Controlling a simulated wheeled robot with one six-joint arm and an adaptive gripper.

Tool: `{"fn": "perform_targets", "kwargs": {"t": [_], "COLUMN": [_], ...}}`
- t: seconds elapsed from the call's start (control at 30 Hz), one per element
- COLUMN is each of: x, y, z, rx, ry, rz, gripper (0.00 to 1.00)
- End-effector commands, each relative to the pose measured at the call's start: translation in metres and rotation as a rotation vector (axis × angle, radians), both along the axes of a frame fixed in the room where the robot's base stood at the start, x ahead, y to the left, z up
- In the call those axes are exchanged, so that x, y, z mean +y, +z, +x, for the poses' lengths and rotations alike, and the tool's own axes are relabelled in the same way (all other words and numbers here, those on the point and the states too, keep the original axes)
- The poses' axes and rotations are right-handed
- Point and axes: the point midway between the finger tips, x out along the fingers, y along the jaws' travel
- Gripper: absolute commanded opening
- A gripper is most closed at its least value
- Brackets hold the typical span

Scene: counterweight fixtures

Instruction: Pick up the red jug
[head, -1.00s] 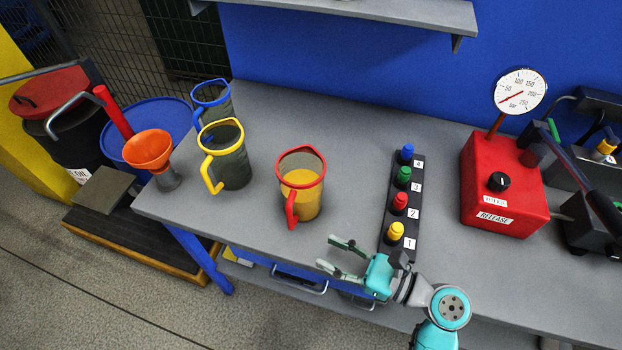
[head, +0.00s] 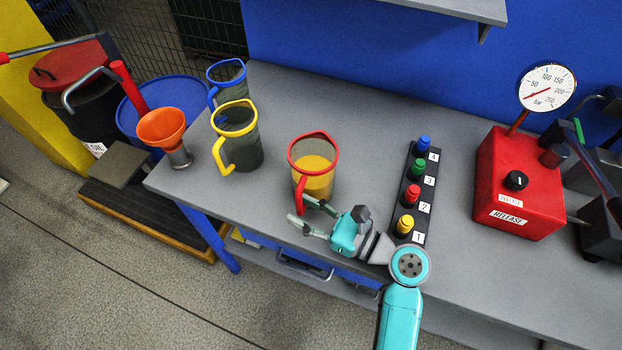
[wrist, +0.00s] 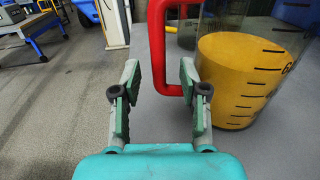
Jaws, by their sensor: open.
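The red jug (head: 313,184) stands upright on the grey bench. It is clear-walled with a red rim and red handle, and holds yellow liquid. Its handle (wrist: 156,50) points toward my gripper, and the jug body with yellow liquid (wrist: 235,75) is at the right in the wrist view. My gripper (head: 298,210) is open at the bench's front edge, just in front of the handle. In the wrist view the handle's lower part lies between or just beyond the fingertips (wrist: 160,75), nearer the right finger. I cannot tell whether they touch.
A yellow-rimmed jug (head: 238,140) and a blue-rimmed jug (head: 228,88) stand to the left. An orange funnel (head: 162,128) is at the bench's left end. A numbered button strip (head: 408,200) and a red gauge box (head: 515,185) stand to the right.

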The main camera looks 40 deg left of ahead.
Motion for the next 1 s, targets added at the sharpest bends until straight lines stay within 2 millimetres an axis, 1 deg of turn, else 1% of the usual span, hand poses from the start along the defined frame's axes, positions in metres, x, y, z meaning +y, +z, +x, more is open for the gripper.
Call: {"fn": "perform_targets", "kwargs": {"t": [0.03, 0.13, 0.37, 0.4, 0.47, 0.5, 0.57, 1.0], "x": [0.0064, 0.0132, 0.0149, 0.0149, 0.0148, 0.0148, 0.0147, 0.0146], "y": [-0.0003, -0.0004, -0.0004, -0.0003, -0.0004, -0.0003, -0.0004, 0.0009], "z": [-0.0016, -0.0023, -0.0021, -0.0021, -0.0021, -0.0021, -0.0021, -0.0019], "rx": [0.001, 0.001, 0.001, 0.001, 0.001, 0.001, 0.001, -0.002], "ry": [0.003, 0.002, 0.000, 0.000, 0.000, 0.000, 0.000, 0.000], "rz": [0.000, 0.000, 0.000, 0.000, 0.000, 0.000, 0.000, 0.002], "gripper": [0.44, 0.44, 0.44, 0.41, 0.26, 0.16, 0.01, 0.00]}}
